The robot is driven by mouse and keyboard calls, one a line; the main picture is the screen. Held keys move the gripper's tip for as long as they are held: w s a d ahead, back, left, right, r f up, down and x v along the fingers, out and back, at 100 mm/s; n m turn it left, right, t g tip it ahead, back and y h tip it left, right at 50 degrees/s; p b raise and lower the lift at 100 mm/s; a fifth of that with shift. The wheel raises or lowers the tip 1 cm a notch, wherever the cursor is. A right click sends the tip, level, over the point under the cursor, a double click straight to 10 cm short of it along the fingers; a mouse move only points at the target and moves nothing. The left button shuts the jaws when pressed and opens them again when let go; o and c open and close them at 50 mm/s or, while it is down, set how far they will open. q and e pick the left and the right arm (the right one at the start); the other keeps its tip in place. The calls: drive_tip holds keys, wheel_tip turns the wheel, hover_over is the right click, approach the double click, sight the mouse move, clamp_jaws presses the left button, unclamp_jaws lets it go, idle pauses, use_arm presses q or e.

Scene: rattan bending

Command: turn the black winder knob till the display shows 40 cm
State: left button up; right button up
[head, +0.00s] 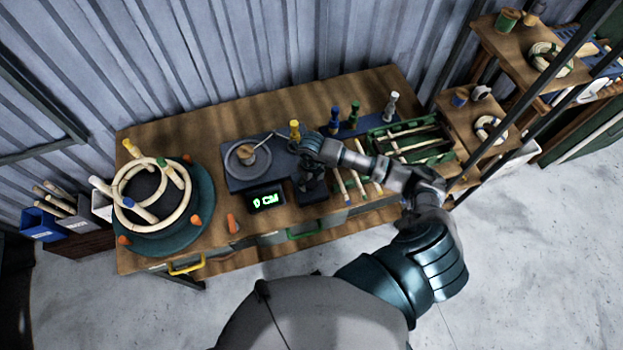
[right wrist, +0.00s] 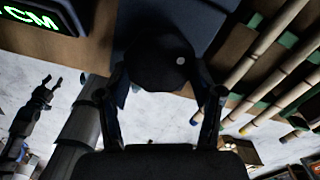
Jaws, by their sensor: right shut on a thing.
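The black winder knob (right wrist: 158,62) has a small white dot on its face and sits between the two fingers of my right gripper (right wrist: 165,88), which is shut on it. In the head view my right gripper (head: 311,188) is at the right front of the winder's blue base (head: 237,180), and the knob is hidden there. The green display (head: 266,199) stands just left of the gripper and appears to read 0 CM. Only its "CM" end (right wrist: 32,18) shows in the right wrist view. My left gripper (right wrist: 45,92) shows small there, empty with fingers apart.
A round dark-green former (head: 190,225) with rattan rings and orange pegs lies on the left of the wooden bench (head: 150,258). A green tray (head: 445,138) of rattan rods is right of my gripper. An orange cone (head: 233,224) stands near the front edge.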

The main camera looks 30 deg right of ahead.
drive_tip(key=m+p, duration=0.1)
drive_tip(key=m, duration=0.5)
drive_tip(key=shift+a, duration=0.2)
drive_tip(key=m, duration=0.2)
drive_tip(key=m+p, duration=0.1)
drive_tip(key=m, duration=0.3)
drive_tip(key=shift+w+a+m, duration=0.2)
drive_tip(key=shift+w+m, duration=0.05)
drive_tip(key=shift+m, duration=0.05)
drive_tip(key=o, duration=1.1)
wheel_tip(320, 180, up, 12)
drive_tip(key=shift+f, duration=0.1)
idle(0.3)
